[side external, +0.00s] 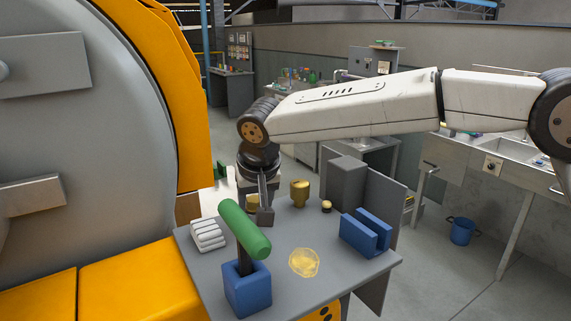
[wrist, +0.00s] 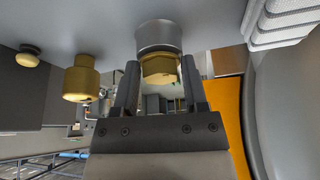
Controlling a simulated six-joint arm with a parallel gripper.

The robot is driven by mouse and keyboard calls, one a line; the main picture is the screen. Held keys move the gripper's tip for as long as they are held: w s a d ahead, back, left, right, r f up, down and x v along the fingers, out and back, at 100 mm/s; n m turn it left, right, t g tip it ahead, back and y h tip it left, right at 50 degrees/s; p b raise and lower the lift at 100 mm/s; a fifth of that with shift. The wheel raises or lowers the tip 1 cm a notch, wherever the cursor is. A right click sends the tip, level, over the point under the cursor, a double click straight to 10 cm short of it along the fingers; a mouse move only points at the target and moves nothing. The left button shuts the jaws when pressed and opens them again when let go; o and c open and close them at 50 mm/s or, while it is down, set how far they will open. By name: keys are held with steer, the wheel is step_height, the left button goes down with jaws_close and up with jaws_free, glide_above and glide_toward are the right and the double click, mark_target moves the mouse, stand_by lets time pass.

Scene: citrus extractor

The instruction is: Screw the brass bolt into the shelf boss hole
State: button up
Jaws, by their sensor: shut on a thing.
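The brass bolt (wrist: 158,70) is between the two fingers of my gripper (wrist: 160,88) in the wrist view, with its hexagonal head showing. Its far end meets the round grey shelf boss (wrist: 157,36), lined up with it. The boss hole is hidden behind the bolt, and I cannot tell how deep the bolt sits. In the side view my gripper (side external: 264,204) points down at the back left of the grey shelf (side external: 335,272). A small brass patch, probably the bolt, shows beside the fingers there.
A larger brass fitting (side external: 299,192) and a small brass knob (side external: 326,206) stand right of my gripper. A green-handled tool (side external: 244,229) rises from a blue block (side external: 247,288) in front. White ribbed pieces (side external: 207,235) lie left. A blue slotted holder (side external: 365,234) stands right.

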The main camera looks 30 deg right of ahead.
stand_by(0.3)
steer(key=shift+m+h, duration=0.4)
steer(key=shift+m, duration=0.5)
steer(key=shift+a, duration=0.1)
steer(key=shift+m, duration=0.8)
steer(key=shift+h, duration=0.3)
steer(key=o, duration=0.7)
steer(key=shift+n+y, duration=0.4)
steer(key=shift+n, duration=0.5)
